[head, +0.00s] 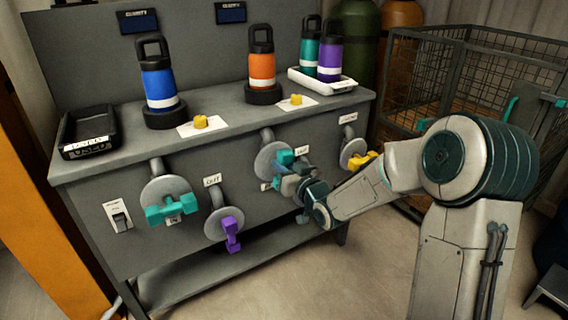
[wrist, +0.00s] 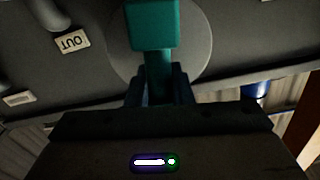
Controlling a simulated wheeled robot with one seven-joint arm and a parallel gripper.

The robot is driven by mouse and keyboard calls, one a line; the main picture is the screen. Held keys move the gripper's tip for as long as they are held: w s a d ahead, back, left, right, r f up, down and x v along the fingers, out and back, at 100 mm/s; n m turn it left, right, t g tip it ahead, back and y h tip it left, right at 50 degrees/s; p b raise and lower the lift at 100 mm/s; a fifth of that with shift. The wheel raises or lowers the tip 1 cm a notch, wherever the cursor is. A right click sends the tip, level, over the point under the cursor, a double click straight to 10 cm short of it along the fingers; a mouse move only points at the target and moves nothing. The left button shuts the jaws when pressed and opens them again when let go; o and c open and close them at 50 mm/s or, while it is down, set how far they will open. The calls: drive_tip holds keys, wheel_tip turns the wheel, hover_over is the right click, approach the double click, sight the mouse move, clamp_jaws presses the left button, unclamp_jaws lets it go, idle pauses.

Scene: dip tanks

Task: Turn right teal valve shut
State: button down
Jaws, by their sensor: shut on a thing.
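The right teal valve (head: 284,157) sits on a round grey plate on the bench's front panel, partly hidden by my gripper in the head view. In the wrist view its teal handle (wrist: 152,25) reaches down between my fingers, with the grey plate (wrist: 195,45) behind it. My gripper (head: 288,177) is shut on this handle; both dark fingers show in the wrist view (wrist: 159,88), one on each side of it. A second teal valve (head: 170,208) is further left, with its handle lying crosswise.
A purple valve (head: 231,232) and a yellow valve (head: 362,160) are on the same panel. Blue (head: 159,88), orange (head: 262,70) and other bottles stand on the bench top. A wire cage (head: 470,90) stands behind my arm at right.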

drive_tip(key=m+p, duration=0.1)
drive_tip(key=m, duration=0.1)
drive_tip(key=m+p, duration=0.1)
drive_tip(key=m, duration=0.1)
drive_tip(key=shift+w+d+m+p, duration=0.2)
drive_tip(key=shift+d+m+p, duration=0.1)
drive_tip(key=shift+d+p, duration=0.05)
drive_tip(key=m+p, duration=0.1)
drive_tip(key=m, duration=0.1)
drive_tip(key=m+p, duration=0.1)
drive_tip(key=shift+w+d+f+m, duration=0.1)
drive_tip(key=shift+d+f+m, duration=0.1)
drive_tip(key=shift+m, duration=0.2)
drive_tip(key=shift+w+d+f+m+p, duration=0.1)
drive_tip(key=shift+f+m+p, duration=0.1)
drive_tip(key=shift+m+p, duration=0.8)
drive_tip(key=shift+s+a+f+m+p, duration=0.15)
drive_tip(key=shift+m+p, duration=0.25)
drive_tip(key=shift+m, duration=1.2)
drive_tip(key=shift+w+d+f+m+p, duration=0.2)
drive_tip(key=shift+m+p, duration=0.5)
drive_tip(key=shift+m, duration=0.6)
drive_tip(key=shift+f, duration=0.1)
drive_tip(key=c, duration=1.3)
unclamp_jaws()
